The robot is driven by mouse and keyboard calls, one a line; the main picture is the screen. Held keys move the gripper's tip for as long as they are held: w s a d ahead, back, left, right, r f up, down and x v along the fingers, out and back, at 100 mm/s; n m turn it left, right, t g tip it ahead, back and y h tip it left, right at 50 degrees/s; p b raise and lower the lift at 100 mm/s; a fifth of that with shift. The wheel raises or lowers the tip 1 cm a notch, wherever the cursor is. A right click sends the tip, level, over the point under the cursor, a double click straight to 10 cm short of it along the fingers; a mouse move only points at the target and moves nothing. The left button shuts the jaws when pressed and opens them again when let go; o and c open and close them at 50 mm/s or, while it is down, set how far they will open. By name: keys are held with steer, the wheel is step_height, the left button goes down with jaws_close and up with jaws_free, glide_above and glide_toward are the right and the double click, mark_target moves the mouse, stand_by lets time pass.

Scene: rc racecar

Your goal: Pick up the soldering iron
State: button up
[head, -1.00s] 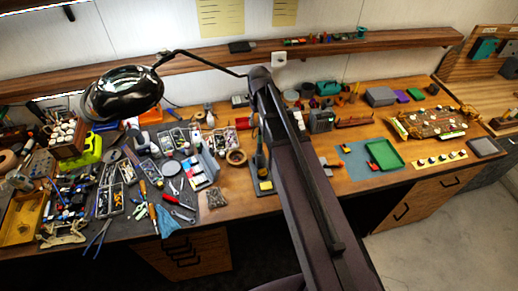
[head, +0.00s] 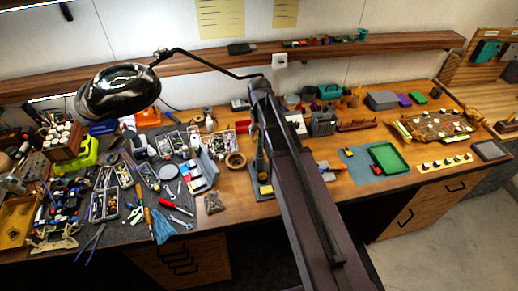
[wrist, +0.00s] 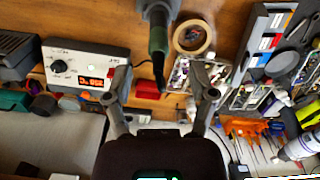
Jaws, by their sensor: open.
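The soldering iron (wrist: 157,40) has a dark green handle and sits in a grey stand (wrist: 155,9) at the top middle of the wrist view. In the head view the stand with its yellow sponge (head: 265,189) shows just left of my arm, and the iron there is partly covered. My gripper (wrist: 160,76) is open in the wrist view, with one finger on each side of the iron's lower end in the picture. I cannot tell the depth gap or whether they touch. In the head view the gripper is hidden by my arm.
A soldering station (wrist: 86,68) with a lit red display is beside the left finger. A tape roll (wrist: 193,37) and a tray of small parts lie to the right. A desk lamp (head: 118,90) hangs over the left side. A green tray (head: 389,158) lies on the right.

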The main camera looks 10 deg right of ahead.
steer(key=b, duration=0.5)
glide_above(260, 151)
steer(key=w, duration=0.1)
steer(key=shift+w+d+f, duration=0.1)
steer(key=shift+f, duration=2.5)
jaws_close()
